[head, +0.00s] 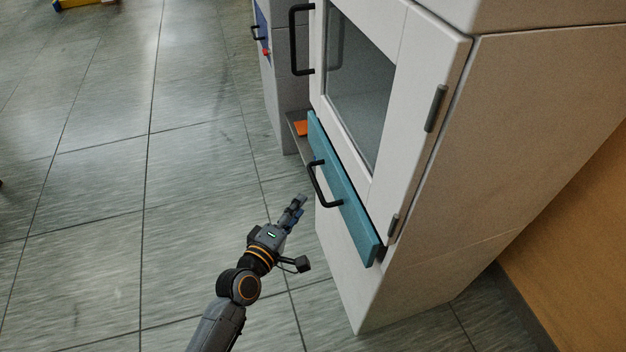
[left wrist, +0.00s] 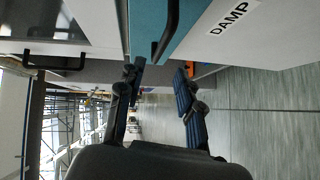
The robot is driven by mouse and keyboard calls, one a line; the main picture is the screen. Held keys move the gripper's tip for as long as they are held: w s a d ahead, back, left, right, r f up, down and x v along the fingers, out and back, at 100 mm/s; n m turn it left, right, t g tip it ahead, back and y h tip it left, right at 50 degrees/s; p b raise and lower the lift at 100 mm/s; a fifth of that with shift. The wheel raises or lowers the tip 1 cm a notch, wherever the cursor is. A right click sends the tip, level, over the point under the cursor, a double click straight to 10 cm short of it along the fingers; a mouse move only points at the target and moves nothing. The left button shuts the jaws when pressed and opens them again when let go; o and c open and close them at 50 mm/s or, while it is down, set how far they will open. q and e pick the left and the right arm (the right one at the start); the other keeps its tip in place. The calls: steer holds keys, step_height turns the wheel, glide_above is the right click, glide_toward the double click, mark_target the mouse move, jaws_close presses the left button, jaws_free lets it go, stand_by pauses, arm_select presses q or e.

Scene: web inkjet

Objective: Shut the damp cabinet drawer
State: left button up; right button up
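The damp cabinet (head: 440,150) is a pale cabinet with a glass door. Its teal drawer front (head: 350,205) stands slightly out from the body, with a dark gap at its near end. A black bar handle (head: 318,186) is on the front. My left gripper (head: 297,206) is just in front of the drawer, left of the handle and seemingly apart from it. In the left wrist view, the gripper's two fingers (left wrist: 160,75) are spread with nothing between them. The teal front (left wrist: 148,25), handle (left wrist: 171,30) and a "DAMP" label (left wrist: 230,17) show beyond. My right gripper is not in view.
A grey ledge with an orange item (head: 301,128) juts out beyond the drawer's far end. Another unit with a blue panel (head: 262,28) stands behind it. An orange-brown wall (head: 575,220) is at right.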

mark_target(316, 182)
arm_select(q)
steer(key=b+x, duration=0.1)
steer(key=x, duration=0.8)
steer(key=shift+w+d+f+b, duration=0.15)
steer(key=shift+w+f+b, duration=0.05)
steer(key=shift+w+b, duration=0.1)
steer(key=shift+w+d, duration=0.2)
steer(key=shift+w, duration=0.15)
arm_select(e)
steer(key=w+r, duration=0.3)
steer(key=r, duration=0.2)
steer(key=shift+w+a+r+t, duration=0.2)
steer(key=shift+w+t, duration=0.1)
arm_select(q)
jaws_close()
